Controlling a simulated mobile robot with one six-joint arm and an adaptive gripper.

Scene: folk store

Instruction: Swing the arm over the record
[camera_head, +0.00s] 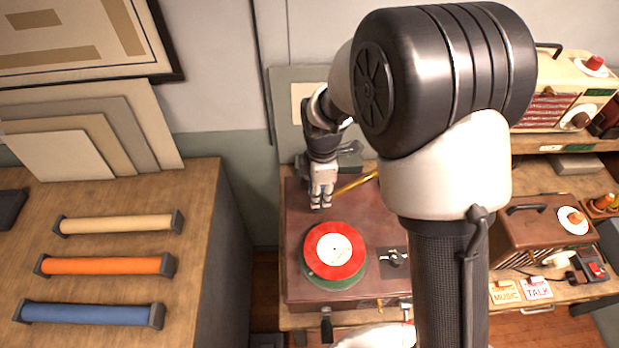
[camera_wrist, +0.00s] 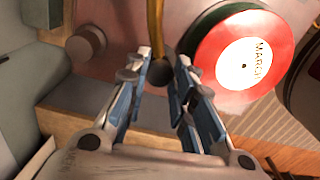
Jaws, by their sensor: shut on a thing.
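The red record (camera_head: 322,271) lies on a green platter on the brown-red record player (camera_head: 300,218). Its white label reads "MARCH" in the wrist view (camera_wrist: 249,59). The brass arm (camera_head: 357,183) runs from the right toward my gripper (camera_head: 321,204), behind the record. In the wrist view the brass arm (camera_wrist: 155,30) ends in a dark round knob (camera_wrist: 160,73). My gripper (camera_wrist: 157,72) is shut on the brass arm at this knob end. The held end is beside the record, apart from it. My arm hides the brass arm's other end in the head view.
Wooden counter at left with beige (camera_head: 118,222), orange (camera_head: 105,265) and blue (camera_head: 90,315) rolls. A black knob (camera_head: 394,258) sits on the player right of the record. A brown radio (camera_head: 545,228) and cards labelled MUSIC (camera_head: 504,292) and TALK (camera_head: 537,289) are at right.

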